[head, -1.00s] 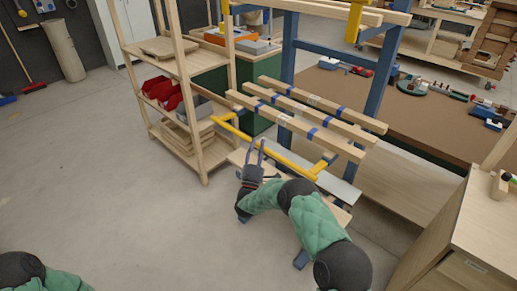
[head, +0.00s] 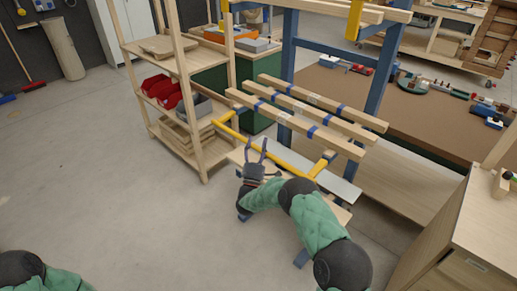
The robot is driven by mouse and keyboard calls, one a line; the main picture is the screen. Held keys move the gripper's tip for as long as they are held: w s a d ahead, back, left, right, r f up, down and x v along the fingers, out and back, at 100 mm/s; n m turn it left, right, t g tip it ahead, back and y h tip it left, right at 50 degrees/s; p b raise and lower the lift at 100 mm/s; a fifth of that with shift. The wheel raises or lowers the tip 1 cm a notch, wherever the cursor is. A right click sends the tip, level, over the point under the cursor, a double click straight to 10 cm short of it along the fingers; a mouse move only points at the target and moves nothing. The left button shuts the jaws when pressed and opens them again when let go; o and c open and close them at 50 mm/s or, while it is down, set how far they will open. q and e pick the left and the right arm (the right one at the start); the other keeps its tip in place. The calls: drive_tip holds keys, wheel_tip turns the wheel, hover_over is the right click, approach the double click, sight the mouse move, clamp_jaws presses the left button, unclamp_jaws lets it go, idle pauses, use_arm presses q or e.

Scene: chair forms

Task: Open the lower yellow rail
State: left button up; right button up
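The lower yellow rail shows as a left piece (head: 229,131) beside the wooden shelf and a short piece (head: 319,166) at the right. My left gripper is out of view; only part of that arm shows at the bottom left.
Several timbers with blue bands (head: 309,110) lie on the blue rack (head: 372,100) above the rail. A wooden shelf (head: 203,160) with red bins (head: 162,92) stands at the left. A wooden cabinet (head: 480,220) stands at the right. The left floor is clear.

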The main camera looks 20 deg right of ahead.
drive_tip(key=v, duration=1.2)
